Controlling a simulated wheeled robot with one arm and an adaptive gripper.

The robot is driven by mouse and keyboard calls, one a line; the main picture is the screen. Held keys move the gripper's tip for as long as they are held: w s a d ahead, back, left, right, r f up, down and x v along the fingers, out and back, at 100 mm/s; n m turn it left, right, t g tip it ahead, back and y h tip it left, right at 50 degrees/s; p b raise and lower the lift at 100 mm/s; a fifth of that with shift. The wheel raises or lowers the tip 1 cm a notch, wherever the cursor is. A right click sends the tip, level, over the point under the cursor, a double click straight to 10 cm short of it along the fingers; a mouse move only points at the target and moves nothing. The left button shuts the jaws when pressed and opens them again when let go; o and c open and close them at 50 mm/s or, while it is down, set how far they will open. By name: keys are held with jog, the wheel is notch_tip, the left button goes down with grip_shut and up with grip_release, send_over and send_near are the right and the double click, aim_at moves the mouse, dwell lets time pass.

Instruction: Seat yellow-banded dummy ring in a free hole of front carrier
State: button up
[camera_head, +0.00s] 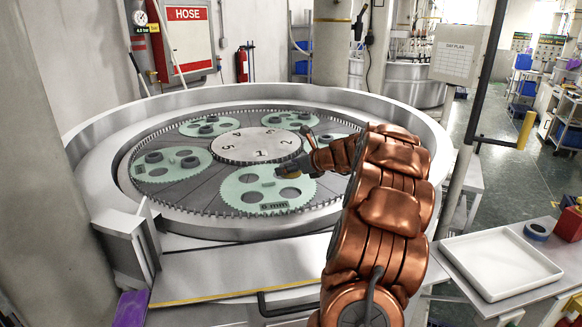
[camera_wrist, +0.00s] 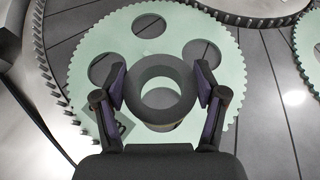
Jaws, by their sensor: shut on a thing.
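The front carrier (camera_head: 270,196) is a pale green toothed disc with round holes and a "6 mm" label, lying on the lapping plate nearest me. In the wrist view the carrier (camera_wrist: 174,32) shows empty-looking holes at the top, upper right and left. Another opening below is partly hidden by the ring. My gripper (camera_head: 287,172) is over the carrier's far side. In the wrist view my gripper (camera_wrist: 161,86) is shut on a thick dark ring (camera_wrist: 160,64), one finger on each side. A faint yellowish edge shows low on the ring. I cannot tell its exact height.
Other green carriers lie around the numbered centre disc (camera_head: 260,144), some bearing dark rings. A toothed rim and a pale raised wall (camera_head: 92,120) surround the plate. A white tray (camera_head: 500,262) and blue tape roll (camera_head: 536,231) are on the right table.

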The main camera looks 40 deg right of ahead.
jog(key=shift+r+p, duration=0.2)
jog(key=shift+p, duration=0.2)
jog(key=shift+f+b, duration=1.15)
jog(key=shift+f, duration=1.9)
jog(key=shift+p, duration=1.2)
jog(key=shift+f+b, duration=0.3)
jog(key=shift+f, duration=0.55)
jog(key=o, duration=1.8)
jog(key=shift+o, duration=0.2)
jog(key=v, duration=1.2)
